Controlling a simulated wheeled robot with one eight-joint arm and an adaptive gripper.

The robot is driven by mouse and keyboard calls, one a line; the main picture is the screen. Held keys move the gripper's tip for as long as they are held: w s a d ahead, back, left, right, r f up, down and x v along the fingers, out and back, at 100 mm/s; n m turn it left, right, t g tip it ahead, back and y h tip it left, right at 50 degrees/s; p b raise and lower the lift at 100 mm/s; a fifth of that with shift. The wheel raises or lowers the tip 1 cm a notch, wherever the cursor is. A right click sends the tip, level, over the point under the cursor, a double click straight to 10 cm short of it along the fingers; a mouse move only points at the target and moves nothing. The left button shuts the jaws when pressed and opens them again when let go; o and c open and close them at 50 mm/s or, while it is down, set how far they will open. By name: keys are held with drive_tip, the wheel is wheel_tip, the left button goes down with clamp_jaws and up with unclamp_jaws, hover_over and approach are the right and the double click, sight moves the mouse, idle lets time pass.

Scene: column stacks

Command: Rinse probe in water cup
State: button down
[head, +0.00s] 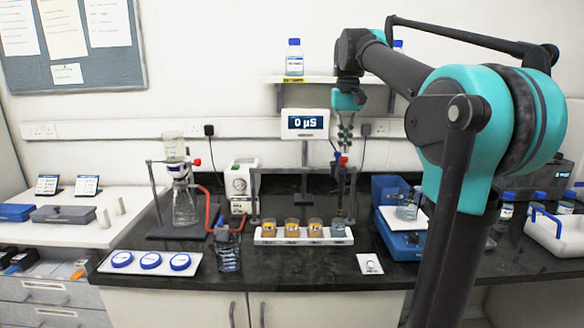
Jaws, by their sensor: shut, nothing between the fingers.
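My gripper (345,143) hangs at the end of my arm, fingers pointing down, right of the meter (305,124), which reads 0 µS. The fingers look shut and empty. Just below them are a small red part and a blue part (343,160) near the right end of a dark stand (300,171). I cannot tell whether the fingers touch them or which part is the probe. A white tray (303,241) below holds a row of cups. The rightmost is a clear, bluish cup (338,228), probably the water cup. The others, such as the cup (292,228), hold brown contents.
A blue device with a beaker (407,210) stands right. A small white pad (370,264) lies in front. My arm hides part of the right bench.

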sight(344, 158)
drive_tip(key=shift+f, duration=3.45)
drive_tip(key=shift+r, duration=3.55)
